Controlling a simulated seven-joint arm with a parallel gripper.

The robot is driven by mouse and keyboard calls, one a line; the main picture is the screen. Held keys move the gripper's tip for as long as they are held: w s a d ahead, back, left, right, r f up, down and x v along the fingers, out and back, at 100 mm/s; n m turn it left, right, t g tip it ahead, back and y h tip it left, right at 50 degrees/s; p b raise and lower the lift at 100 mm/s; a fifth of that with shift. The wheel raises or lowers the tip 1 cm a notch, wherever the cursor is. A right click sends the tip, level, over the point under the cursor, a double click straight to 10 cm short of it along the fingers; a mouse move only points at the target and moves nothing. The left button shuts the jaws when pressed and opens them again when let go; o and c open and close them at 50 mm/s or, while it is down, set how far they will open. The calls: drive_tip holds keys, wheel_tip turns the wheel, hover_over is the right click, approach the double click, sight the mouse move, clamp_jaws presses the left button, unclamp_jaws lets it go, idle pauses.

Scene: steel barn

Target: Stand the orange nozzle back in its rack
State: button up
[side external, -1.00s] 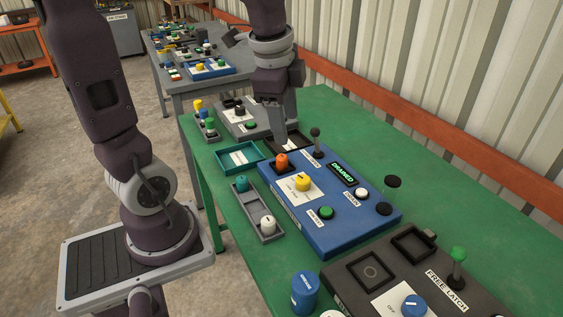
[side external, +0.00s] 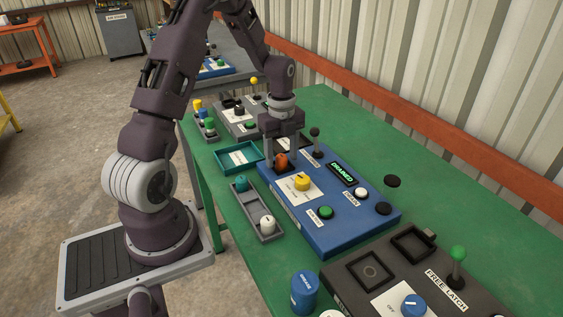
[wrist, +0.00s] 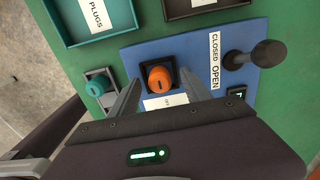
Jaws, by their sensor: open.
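The orange nozzle (side external: 282,160) stands in a black square socket on the blue panel (side external: 325,235). In the wrist view the orange nozzle (wrist: 159,78) shows from above, with a dark slot on its top. My gripper (side external: 282,165) is open and lowered over it. In the wrist view its two fingers (wrist: 160,80) lie one on each side of the nozzle, with gaps showing. The grey rack (side external: 256,207) lies left of the panel. It holds a teal nozzle (side external: 241,184) and a white nozzle (side external: 267,224), with an empty stretch between them.
A yellow knob (side external: 302,181) and a green button (side external: 326,212) sit in front of my gripper. A black-knobbed lever (side external: 315,133) rises close behind it. A teal tray (side external: 239,157) lies to the left. A dark panel (side external: 350,295) stands at the front right.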

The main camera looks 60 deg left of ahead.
drive_tip(key=shift+c, duration=0.5)
clamp_jaws()
drive_tip(key=shift+r, duration=0.1)
drive_tip(key=shift+r, duration=0.35)
wheel_tip(320, 180, up, 9)
drive_tip(key=m, duration=0.9)
hover_over(254, 208)
wheel_tip(254, 208, down, 4)
wheel_tip(254, 208, down, 9)
drive_tip(key=shift+r, duration=0.2)
